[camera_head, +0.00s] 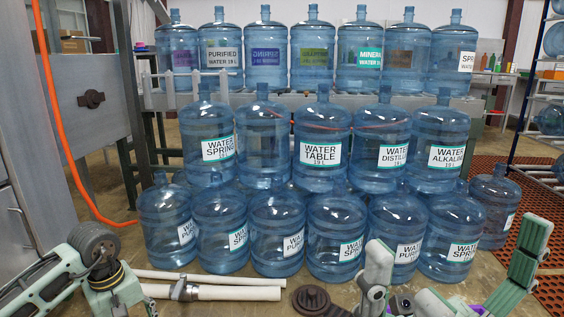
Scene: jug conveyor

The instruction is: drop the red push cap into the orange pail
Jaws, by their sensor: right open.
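I see neither the red push cap nor the orange pail in the head view. My right gripper (457,240) is at the bottom right, in front of the lower row of jugs. Its two pale green fingers are spread wide apart, with nothing visible between them. Part of my left arm shows at the bottom left, but its gripper is not in view.
Blue water jugs (322,145) stand in stacked rows ahead, with more on a rack behind. White pipes (235,293) and a dark brown disc (310,299) lie in front. An orange hose (62,130) hangs at left. A perforated red-brown mat (536,195) covers floor at right.

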